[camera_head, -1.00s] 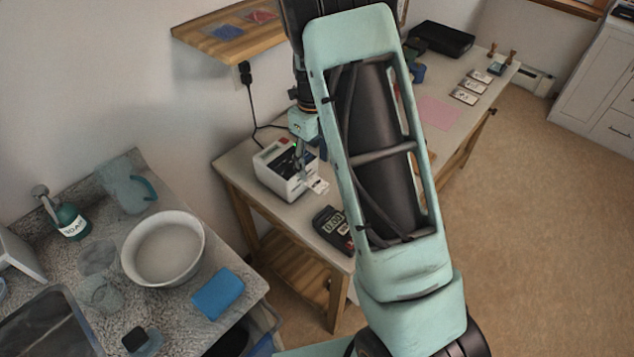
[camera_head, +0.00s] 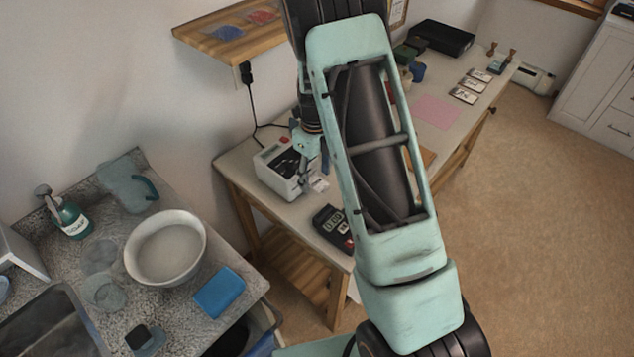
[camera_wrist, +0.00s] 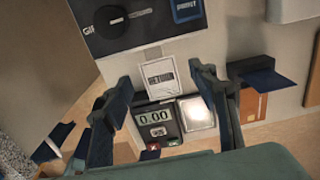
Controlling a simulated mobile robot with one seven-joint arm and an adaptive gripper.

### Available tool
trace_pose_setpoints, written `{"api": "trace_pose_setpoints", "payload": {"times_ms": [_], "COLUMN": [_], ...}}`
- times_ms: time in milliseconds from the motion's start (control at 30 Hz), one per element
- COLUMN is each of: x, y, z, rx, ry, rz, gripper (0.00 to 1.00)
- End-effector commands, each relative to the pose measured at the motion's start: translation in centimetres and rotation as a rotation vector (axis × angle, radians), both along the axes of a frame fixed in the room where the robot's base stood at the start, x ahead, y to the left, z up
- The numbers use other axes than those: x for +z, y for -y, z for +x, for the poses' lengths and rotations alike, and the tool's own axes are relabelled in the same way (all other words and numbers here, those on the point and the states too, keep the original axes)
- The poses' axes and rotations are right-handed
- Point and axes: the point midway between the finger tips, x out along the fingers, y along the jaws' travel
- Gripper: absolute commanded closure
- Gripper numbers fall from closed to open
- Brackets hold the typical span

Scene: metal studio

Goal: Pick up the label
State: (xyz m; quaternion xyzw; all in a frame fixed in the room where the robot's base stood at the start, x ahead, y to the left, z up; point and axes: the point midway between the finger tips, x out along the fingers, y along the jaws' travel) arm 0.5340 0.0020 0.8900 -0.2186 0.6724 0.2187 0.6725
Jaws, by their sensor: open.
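The label (camera_wrist: 161,77) is a small white rectangle with dark print that reads like "RETURN". It sticks out of the front of the label printer (camera_wrist: 140,28). In the head view the label (camera_head: 320,184) shows at the front of the white printer (camera_head: 277,172). My gripper (camera_wrist: 160,79) is open, with one dark finger on each side of the label in the wrist view. The fingers look apart from the label; their height above it is hard to tell. In the head view my gripper (camera_head: 314,168) hangs at the printer's front, partly covering it.
The bench's front edge is close by. A pink sheet (camera_head: 437,112) and several small cards (camera_head: 464,95) lie farther right. A shelf (camera_head: 232,33) hangs above the printer.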

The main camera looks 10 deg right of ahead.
Motion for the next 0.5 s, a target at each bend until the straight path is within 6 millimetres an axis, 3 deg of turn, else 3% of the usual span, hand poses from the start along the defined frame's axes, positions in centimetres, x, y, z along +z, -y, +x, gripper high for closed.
{"api": "trace_pose_setpoints", "payload": {"times_ms": [467,500], "x": [-0.34,-0.33], "y": [0.01,0.01], "z": [0.00,0.00], "rx": [0.000,0.000], "ry": [0.000,0.000], "rz": [0.000,0.000], "gripper": [0.46,0.50]}}
